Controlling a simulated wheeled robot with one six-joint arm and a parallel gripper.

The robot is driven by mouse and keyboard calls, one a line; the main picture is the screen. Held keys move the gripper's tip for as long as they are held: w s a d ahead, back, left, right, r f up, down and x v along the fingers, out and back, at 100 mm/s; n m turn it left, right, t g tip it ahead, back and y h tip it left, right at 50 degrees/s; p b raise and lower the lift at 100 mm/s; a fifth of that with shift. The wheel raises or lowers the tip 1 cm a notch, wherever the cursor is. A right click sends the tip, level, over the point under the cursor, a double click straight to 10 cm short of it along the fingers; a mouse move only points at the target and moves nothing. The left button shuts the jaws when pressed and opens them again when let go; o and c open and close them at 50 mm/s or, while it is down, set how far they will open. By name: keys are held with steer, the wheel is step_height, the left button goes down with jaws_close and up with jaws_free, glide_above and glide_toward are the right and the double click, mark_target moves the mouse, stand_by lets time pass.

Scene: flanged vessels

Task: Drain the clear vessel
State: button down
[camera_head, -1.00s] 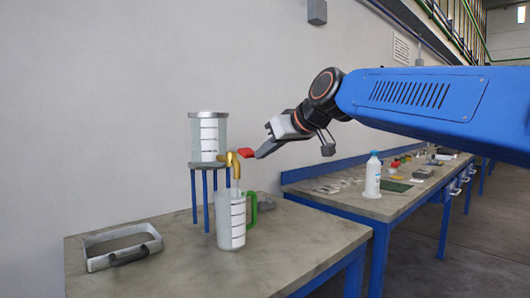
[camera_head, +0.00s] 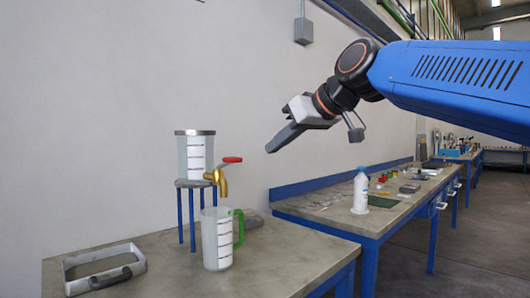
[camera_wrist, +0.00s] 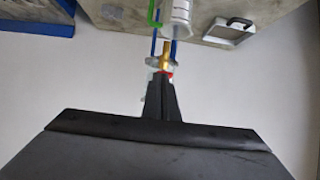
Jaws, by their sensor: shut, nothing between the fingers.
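The clear vessel (camera_head: 194,155), with a grey rim and a white scale, stands on a small stand (camera_head: 181,220) with blue legs. A brass tap (camera_head: 217,180) comes from its lower right side; its red handle (camera_head: 232,159) points right, roughly level. A clear jug (camera_head: 217,240) with a green handle (camera_head: 239,228) stands upright below the tap. No stream or liquid level can be made out. My gripper (camera_head: 270,150) is shut and empty, up and right of the red handle, apart from it. In the wrist view the shut fingers (camera_wrist: 160,82) partly cover the handle.
A grey metal frame with a dark grip (camera_head: 104,268) lies at the left of the bench (camera_head: 270,270). A second bench (camera_head: 345,222) to the right holds a white bottle (camera_head: 360,190) and small items.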

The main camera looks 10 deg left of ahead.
steer(key=shift+v, duration=0.75)
steer(key=shift+f, duration=0.1)
steer(key=s+d+f+m+g+h, duration=0.1)
steer(key=s+d+f+m+h, duration=0.2)
steer(key=s+d+f, duration=0.5)
steer(key=s+d+f+m+g+h, duration=0.1)
steer(key=s+d+f+m+h, duration=0.2)
steer(key=f, duration=2)
steer(key=s+d+f+m+h, duration=0.2)
steer(key=s+d+f, duration=1.1)
steer(key=d, duration=0.7)
step_height(320, 180, down, 3)
steer(key=shift+s+d+f+m+g+h, duration=0.1)
steer(key=shift+s+d+m+g+h, duration=0.25)
steer(key=shift+m, duration=0.55)
